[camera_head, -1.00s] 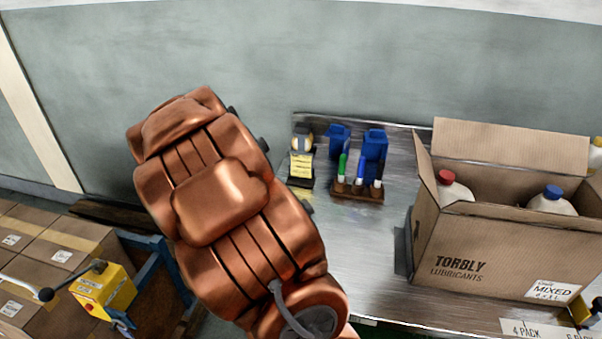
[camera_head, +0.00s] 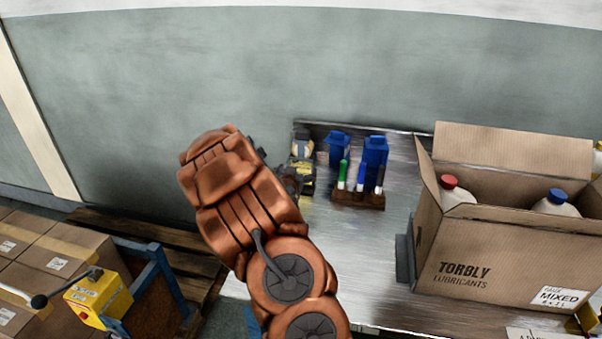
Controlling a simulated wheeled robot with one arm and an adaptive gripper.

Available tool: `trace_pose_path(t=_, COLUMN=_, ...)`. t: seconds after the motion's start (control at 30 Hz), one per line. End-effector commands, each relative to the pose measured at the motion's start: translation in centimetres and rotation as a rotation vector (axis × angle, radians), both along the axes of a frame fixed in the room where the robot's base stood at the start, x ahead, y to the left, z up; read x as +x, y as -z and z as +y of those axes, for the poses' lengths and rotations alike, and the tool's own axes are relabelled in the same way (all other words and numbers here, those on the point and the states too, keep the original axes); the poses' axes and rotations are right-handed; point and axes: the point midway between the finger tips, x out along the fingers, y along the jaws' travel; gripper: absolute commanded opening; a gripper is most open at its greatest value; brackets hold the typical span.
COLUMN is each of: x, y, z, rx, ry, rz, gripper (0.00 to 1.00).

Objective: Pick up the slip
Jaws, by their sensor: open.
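A yellow slip (camera_head: 303,172) with dark lines sits in a small dark holder at the back left of the metal table. My gripper (camera_head: 295,178) is at the left side of this holder and covers part of the slip. Its dark fingers are small and partly hidden by my copper arm, and I cannot tell if they touch the slip. The gripper is open, and nothing shows held in it.
A wooden marker stand (camera_head: 358,199) with several pens is just right of the holder. Blue containers (camera_head: 374,150) stand behind it. An open carton (camera_head: 500,245) with bottles fills the table's right. The table's middle (camera_head: 355,265) is clear.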

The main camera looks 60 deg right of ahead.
Motion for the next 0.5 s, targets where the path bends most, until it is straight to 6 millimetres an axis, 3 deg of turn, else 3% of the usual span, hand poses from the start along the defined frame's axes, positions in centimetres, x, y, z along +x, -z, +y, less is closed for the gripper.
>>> trace_pose_path(t=0.5, x=1.4, y=1.3, z=-4.1, rx=0.004, ry=0.003, rz=0.003, gripper=1.0)
